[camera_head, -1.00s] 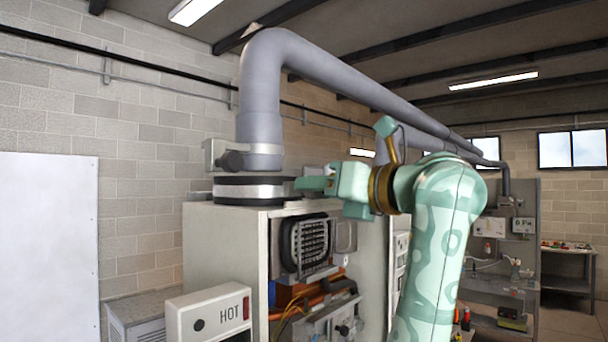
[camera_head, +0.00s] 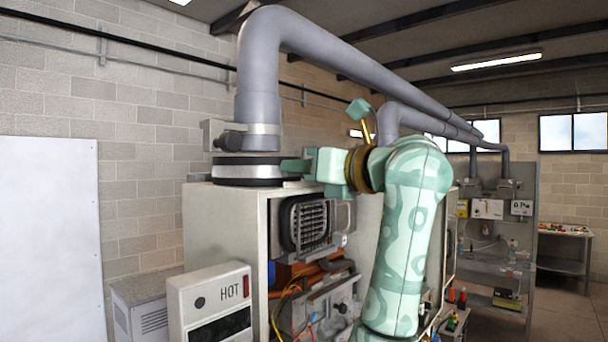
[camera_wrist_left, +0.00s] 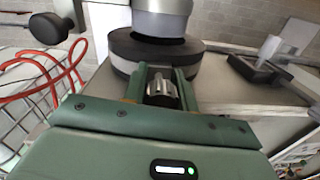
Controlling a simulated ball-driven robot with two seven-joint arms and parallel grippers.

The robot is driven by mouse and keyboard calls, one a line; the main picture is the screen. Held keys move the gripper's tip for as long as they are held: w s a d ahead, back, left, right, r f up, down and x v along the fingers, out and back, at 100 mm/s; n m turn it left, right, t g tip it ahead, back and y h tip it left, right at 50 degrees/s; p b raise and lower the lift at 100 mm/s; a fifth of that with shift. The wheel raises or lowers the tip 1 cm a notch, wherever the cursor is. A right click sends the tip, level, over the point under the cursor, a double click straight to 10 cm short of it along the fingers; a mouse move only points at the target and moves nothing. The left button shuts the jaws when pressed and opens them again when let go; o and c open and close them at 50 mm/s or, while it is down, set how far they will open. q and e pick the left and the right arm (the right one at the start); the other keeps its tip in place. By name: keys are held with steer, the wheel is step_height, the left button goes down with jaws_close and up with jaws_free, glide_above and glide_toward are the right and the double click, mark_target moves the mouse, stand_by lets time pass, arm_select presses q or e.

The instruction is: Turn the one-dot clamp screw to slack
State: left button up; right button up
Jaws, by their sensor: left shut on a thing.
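A grey vent pipe (camera_head: 258,85) drops into a black and silver collar (camera_head: 248,171) on top of the open heater cabinet (camera_head: 225,222). My left gripper (camera_head: 289,166) is at the collar's right side, level with its band. In the left wrist view, the gripper (camera_wrist_left: 161,86) is shut on a ribbed silver clamp screw (camera_wrist_left: 162,93), right in front of the black collar (camera_wrist_left: 150,47). The dot marking on the screw cannot be made out. In the head view the fingers hide the screw. My right gripper is not in view.
The cabinet's open front shows a finned heat exchanger (camera_head: 308,225), copper parts and wires. A panel marked HOT (camera_head: 212,300) stands at front left. Red hoses (camera_wrist_left: 45,75) lie left in the wrist view. A second pipe (camera_head: 425,122) and shelves stand behind right.

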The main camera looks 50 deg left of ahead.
arm_select(q)
steer(key=n+b, duration=0.1)
steer(key=n, duration=0.1)
steer(key=shift+f+n, duration=0.2)
steer(key=shift+n, duration=0.2)
steer(key=shift+r+n+b, duration=0.2)
steer(key=shift+n+b, duration=0.1)
steer(key=shift+n, duration=0.4)
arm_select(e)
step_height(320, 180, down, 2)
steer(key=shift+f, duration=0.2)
arm_select(q)
steer(key=o, duration=0.7)
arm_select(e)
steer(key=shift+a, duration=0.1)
